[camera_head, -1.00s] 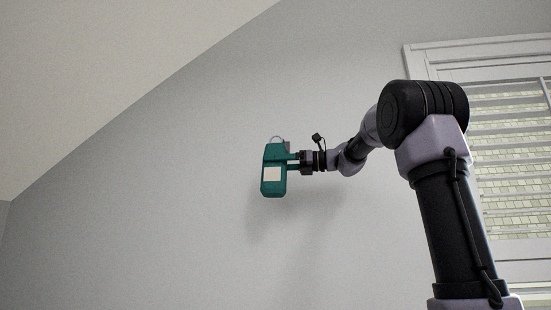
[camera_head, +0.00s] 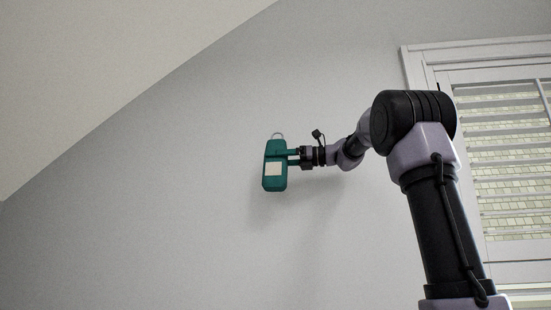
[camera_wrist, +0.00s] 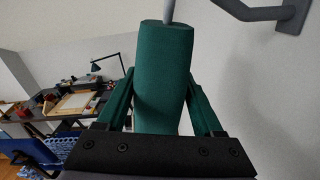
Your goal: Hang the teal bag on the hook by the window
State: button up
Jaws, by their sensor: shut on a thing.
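The teal bag (camera_head: 274,181) hangs upright in front of the grey wall, with a pale label on its face and a grey loop handle (camera_head: 277,135) on top. My gripper (camera_head: 293,153) reaches it from the right and is shut on its side near the top. In the wrist view the bag (camera_wrist: 163,75) stands between the two fingers of my gripper (camera_wrist: 160,95). A grey metal bar with a wall plate, seemingly the hook (camera_wrist: 270,12), shows at the top right of the wrist view, apart from the bag's handle. I cannot make the hook out in the head view.
A shuttered window (camera_head: 505,130) with a white frame is at the right, partly behind my arm. A sloped ceiling (camera_head: 100,70) comes down at the left. The wrist view shows a desk (camera_wrist: 75,103) with a black lamp (camera_wrist: 108,62) and a blue chair (camera_wrist: 38,152).

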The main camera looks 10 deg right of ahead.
jog(key=w+d+f, duration=0.2)
jog(key=w, duration=0.4)
jog(key=shift+w+d+f, duration=0.2)
jog(key=shift+w+d, duration=0.15)
jog(key=shift+d, duration=0.05)
dwell(0.5)
dwell(0.6)
jog(key=o, duration=1.5)
jog(key=shift+o, duration=0.2)
